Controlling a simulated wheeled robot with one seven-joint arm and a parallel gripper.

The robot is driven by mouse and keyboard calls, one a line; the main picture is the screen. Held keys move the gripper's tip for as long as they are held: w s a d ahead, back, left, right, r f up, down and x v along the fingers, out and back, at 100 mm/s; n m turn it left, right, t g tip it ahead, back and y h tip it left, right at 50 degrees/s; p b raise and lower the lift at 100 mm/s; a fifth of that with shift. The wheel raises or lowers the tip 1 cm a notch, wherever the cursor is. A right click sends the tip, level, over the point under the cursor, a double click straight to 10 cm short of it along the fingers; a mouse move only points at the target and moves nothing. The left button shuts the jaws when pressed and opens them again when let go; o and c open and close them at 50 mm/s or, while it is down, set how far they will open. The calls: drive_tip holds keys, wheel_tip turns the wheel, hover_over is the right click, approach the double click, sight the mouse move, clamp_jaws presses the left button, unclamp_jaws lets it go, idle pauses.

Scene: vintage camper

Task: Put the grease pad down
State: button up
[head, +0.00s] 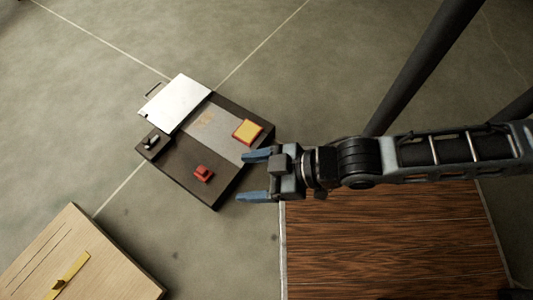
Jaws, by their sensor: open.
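A flat yellow pad with a red border, likely the grease pad (247,131), lies on the grey strip of a dark tray-like board (173,174). My gripper (255,176) is at the right side of the board, near or above its right edge. Its two blue fingers point left and are spread apart with nothing between them. The pad is just beyond the upper finger in the picture and looks apart from it. The gripper's height above the board cannot be told.
The board also bears a red block (204,174), a white panel (180,103) and a small dark fitting (151,141). A light wooden surface (105,262) with a yellow item is at lower left. A brown wood-grain surface (390,245) is at lower right. Grey floor lies around.

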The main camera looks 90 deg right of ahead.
wheel_tip(320, 180, up, 13)
drive_tip(key=s+a+t+y, duration=0.1)
drive_tip(key=s+a+t, duration=0.1)
drive_tip(key=shift+s+a+n+t, duration=0.3)
drive_tip(key=shift+s+n+t, duration=0.1)
